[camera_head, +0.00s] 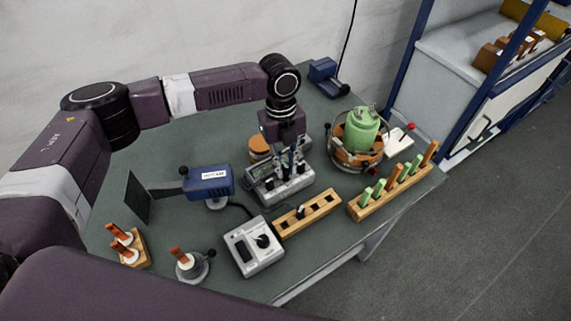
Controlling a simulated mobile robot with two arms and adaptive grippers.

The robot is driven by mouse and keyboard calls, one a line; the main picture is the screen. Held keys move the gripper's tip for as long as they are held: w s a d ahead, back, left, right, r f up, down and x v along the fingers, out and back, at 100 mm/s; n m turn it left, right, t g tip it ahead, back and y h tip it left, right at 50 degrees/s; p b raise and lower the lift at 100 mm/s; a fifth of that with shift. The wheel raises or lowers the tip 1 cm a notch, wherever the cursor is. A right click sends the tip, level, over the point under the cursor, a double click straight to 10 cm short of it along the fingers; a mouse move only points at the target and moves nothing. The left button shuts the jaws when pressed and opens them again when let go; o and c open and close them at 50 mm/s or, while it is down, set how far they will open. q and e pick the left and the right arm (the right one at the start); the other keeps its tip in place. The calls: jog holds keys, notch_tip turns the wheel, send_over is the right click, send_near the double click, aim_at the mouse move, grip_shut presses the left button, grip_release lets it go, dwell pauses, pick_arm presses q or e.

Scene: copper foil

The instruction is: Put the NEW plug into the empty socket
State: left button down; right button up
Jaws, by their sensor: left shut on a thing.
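My left gripper (290,163) points down over a grey socket unit (268,194) in the middle of the table. It is shut on a small dark thing, apparently a plug, mostly hidden by the fingers. I cannot tell whether the plug is in a socket or just above it. The unit has a display on its left side and dark upright parts on top. A wooden rack (327,204) with holes lies in front of the unit, and a dark plug (300,212) stands in it. No NEW label is readable. My right gripper is not in view.
A grey dial box (263,256) stands front of centre. A blue device (208,182) is to the left. A green canister (360,129) and a wooden rack of green and brown sticks (363,208) are right. Small stands with orange-brown sticks (188,267) are front left.

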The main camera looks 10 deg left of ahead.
pick_arm(q)
jog(key=shift+f, duration=0.3)
jog(key=shift+f, duration=0.6)
jog(key=c, duration=1.4)
grip_release()
jog(key=shift+c, duration=0.2)
jog(key=shift+r+p, duration=0.3)
jog(key=shift+r, duration=0.25)
jog(key=shift+r+p, duration=0.5)
jog(key=shift+p, duration=0.05)
